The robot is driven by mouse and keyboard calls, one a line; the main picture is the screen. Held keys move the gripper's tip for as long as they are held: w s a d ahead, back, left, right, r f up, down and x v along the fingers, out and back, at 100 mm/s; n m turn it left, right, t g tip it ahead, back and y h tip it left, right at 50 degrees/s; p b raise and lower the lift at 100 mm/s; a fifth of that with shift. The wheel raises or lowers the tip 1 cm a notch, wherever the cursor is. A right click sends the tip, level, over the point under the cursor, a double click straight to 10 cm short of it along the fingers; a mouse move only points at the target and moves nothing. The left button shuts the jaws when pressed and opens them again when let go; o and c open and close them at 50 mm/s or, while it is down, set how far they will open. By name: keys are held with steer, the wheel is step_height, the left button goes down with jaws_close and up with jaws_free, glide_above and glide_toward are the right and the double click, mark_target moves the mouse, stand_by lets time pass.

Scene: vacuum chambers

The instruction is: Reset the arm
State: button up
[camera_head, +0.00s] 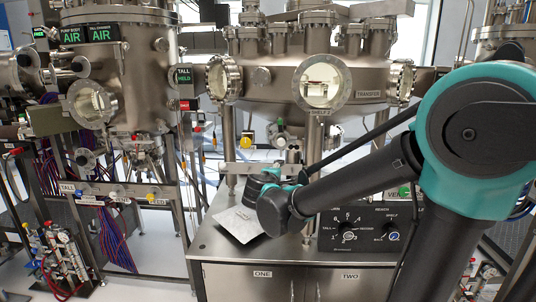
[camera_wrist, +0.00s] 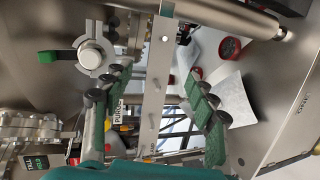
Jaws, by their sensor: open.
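My gripper (camera_wrist: 158,75) shows in the wrist view as two green-padded fingers, spread apart with nothing held between them. A metal bar (camera_wrist: 155,90) of the equipment runs through the view between the fingers; I cannot tell how far beyond them it is. In the head view my arm reaches in from the right, bent at its teal joint, with the wrist over the metal bench (camera_head: 215,245). The gripper is mostly hidden behind the wrist there.
A white sheet (camera_head: 240,222) lies on the bench beside a control box (camera_head: 350,230) with knobs. The steel transfer chamber (camera_head: 280,70) with round windows stands behind. Another chamber (camera_head: 125,80) stands left. In the wrist view a green-handled valve (camera_wrist: 90,53) and a red round part (camera_wrist: 230,48) appear.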

steer(key=s+d+f+m+g, duration=0.3)
steer(key=s+d+f+m, duration=0.15)
steer(key=d+f, duration=0.3)
steer(key=s+d+f+m+g, duration=0.4)
steer(key=s+d+f, duration=0.2)
steer(key=d, duration=0.3)
steer(key=s+f+m+g+y, duration=0.3)
steer(key=s+f+m, duration=0.3)
steer(key=s+f, duration=0.4)
steer(key=s, duration=0.4)
steer(key=shift+s+d+y, duration=0.15)
steer(key=shift+d+y, duration=0.1)
steer(key=shift+y, duration=0.05)
